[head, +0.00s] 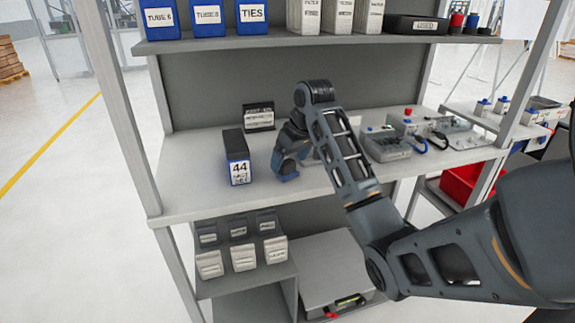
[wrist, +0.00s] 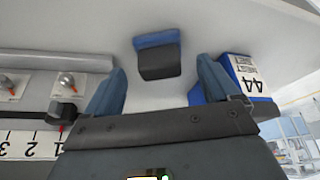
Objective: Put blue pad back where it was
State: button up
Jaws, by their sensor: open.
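A small block with a blue face and a dark body, likely the blue pad (wrist: 158,43), sits on the pale shelf surface in the wrist view. It lies beyond and between my fingertips, with a visible gap to each. My gripper (wrist: 162,85) is open, with nothing between its fingers. In the head view my gripper (head: 288,165) is low over the middle shelf, pointing down, right of the box marked 44 (head: 238,160). That box also shows beside the right finger in the wrist view (wrist: 245,78). In the head view I cannot tell the pad from my blue-grey fingers.
A black labelled box (head: 258,117) stands behind my gripper. Grey fixtures (head: 385,145) with knobs stand to the right on the middle shelf (head: 190,190). Labelled bins line the shelves above and below. The shelf's left front is clear.

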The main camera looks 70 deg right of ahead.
jog(key=p+v, duration=0.3)
jog(key=v, duration=0.6)
